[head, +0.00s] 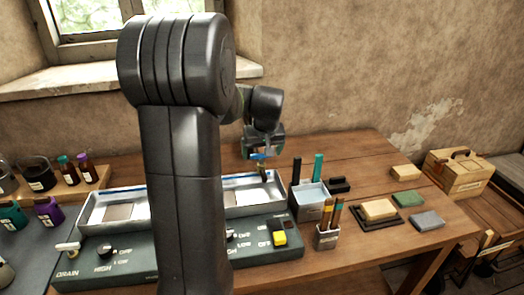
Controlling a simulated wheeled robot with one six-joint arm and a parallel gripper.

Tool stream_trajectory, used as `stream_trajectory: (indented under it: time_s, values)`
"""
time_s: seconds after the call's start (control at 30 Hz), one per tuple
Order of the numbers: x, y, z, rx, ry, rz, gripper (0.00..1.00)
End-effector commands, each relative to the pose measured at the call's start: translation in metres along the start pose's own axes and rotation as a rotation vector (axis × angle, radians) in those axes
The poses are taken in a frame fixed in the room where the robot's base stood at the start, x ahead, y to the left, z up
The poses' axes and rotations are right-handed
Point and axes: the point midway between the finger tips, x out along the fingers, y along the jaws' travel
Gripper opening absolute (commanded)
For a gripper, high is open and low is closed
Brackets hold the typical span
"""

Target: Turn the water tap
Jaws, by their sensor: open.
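My gripper (262,160) hangs over the right tray (238,212) near its back right corner. It is open and small in view. A small blue piece shows at the fingertips. A short yellowish piece below it may be part of the tap, but I cannot tell, nor whether the gripper touches it. No water tap shows clearly; my arm hides the middle of the bench. The green control panel (130,262) in front of the trays has a white-and-brass drain handle (67,248), a black knob (106,250) and a yellow switch (280,238).
Right of the trays stand a light box (309,200) with dark and teal handles and a cup (327,237) of brushes. Whetstone-like blocks and a tan block on a dark tray (377,215) lie farther right. Bottles (68,170) stand at left.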

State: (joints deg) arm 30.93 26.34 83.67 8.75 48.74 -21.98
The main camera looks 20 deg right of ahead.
Motion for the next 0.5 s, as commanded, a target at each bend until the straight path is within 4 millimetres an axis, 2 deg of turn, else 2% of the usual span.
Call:
stream_trajectory:
  time_s: [0.17, 0.4, 0.5]
  values:
    - [0.0, -0.0001, 0.0, 0.0, 0.0, 0.0, 0.85]
    - [-0.0002, -0.0001, -0.0001, 0.0, 0.0, 0.0, 0.41]
    - [-0.0003, -0.0001, -0.0001, -0.001, 0.0, -0.001, 0.41]
